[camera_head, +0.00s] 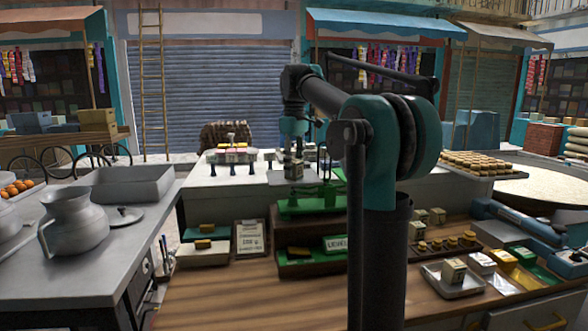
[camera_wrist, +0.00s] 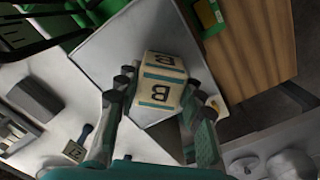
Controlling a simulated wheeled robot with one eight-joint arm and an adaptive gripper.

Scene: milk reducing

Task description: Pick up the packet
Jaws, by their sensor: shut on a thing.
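A beige packet with teal bands and dark "B" letters (camera_wrist: 160,88) sits between the two fingers of my gripper in the wrist view. My gripper (camera_head: 293,162) is shut on it, with a finger against each side. In the head view the packet (camera_head: 293,171) shows small under the fingers, at a flat grey plate (camera_head: 312,177) of the green scale (camera_head: 312,200). The plate (camera_wrist: 110,48) lies below the packet in the wrist view. I cannot tell whether the packet touches it.
A similar packet (camera_head: 454,271) stands on a small metal tray (camera_head: 466,288) at the right. Signs and small boxes stand near the scale. A large metal jug (camera_head: 75,220) is on the left counter. Bare wooden counter (camera_head: 225,300) lies in front.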

